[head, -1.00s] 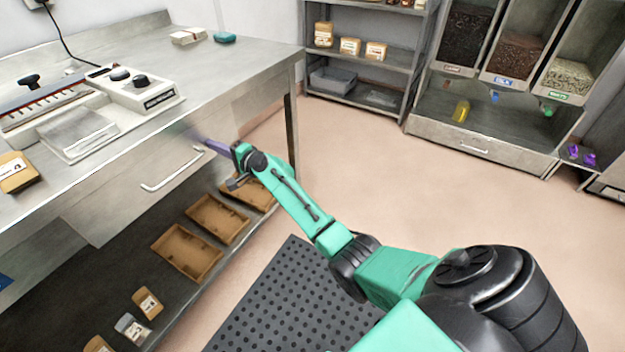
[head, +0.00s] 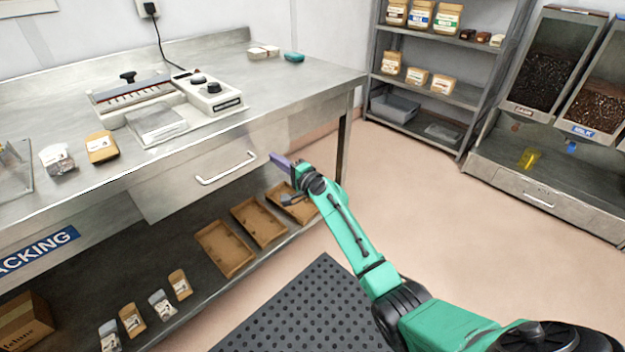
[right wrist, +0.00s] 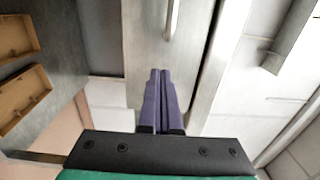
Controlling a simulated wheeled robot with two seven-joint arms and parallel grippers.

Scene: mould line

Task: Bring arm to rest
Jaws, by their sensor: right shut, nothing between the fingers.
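My right arm reaches in from the lower right in the head view, and its gripper (head: 281,161) hangs in front of the steel bench (head: 300,105), to the right of the drawer handle. In the right wrist view the two purple fingers (right wrist: 157,85) lie together, shut and empty, pointing toward the drawer front (right wrist: 147,45) with a gap before it. My left gripper is out of view.
The bench top carries a white machine (head: 215,95), pouches and a teal item (head: 293,57). Brown trays (head: 224,250) lie on the shelf below. A perforated mat (head: 305,315) is on the floor. Shelving (head: 455,95) and dispensers stand behind; the floor between is clear.

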